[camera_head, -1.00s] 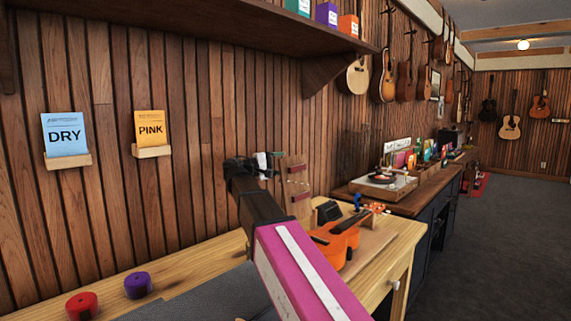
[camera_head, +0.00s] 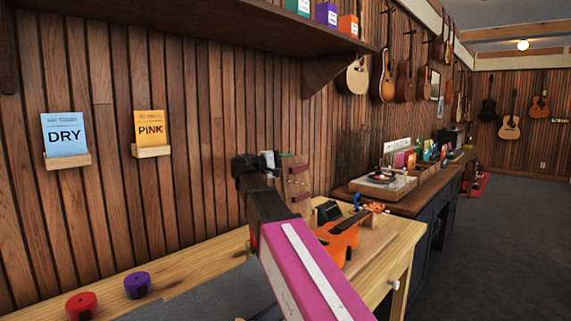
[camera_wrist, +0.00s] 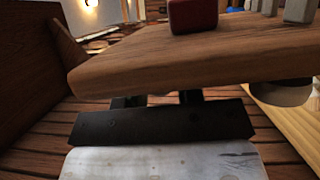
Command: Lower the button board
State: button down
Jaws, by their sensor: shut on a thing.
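The button board, a wooden board with dark red blocks (camera_head: 294,181), stands against the slatted wall at the back of the wooden workbench. It is partly hidden behind my arm in the head view. My gripper (camera_head: 268,161) is at the board's upper left edge. In the wrist view the board (camera_wrist: 150,62) fills the upper middle, with a red block and grey pegs on its face. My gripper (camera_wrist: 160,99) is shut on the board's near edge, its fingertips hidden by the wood.
An orange ukulele (camera_head: 340,238) lies on the workbench (camera_head: 188,272) right of my arm, with a small dark box (camera_head: 328,211) behind it. A red roll (camera_head: 81,306) and a purple roll (camera_head: 137,285) sit at left. A shelf (camera_head: 170,22) overhangs above.

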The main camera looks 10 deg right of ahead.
jog(key=shift+s+d+r+m, duration=0.15)
jog(key=shift+s+d+m, duration=0.15)
jog(key=shift+s, duration=0.15)
jog(key=shift+s+d+r+m, duration=0.1)
jog(key=shift+s+d+m, duration=0.15)
jog(key=shift+s, duration=0.2)
jog(key=c, duration=0.8)
grip_release()
jog(key=v, duration=1.1)
jog(key=shift+w+r, duration=0.1)
jog(key=shift+r, duration=0.05)
jog(key=shift+w, duration=0.1)
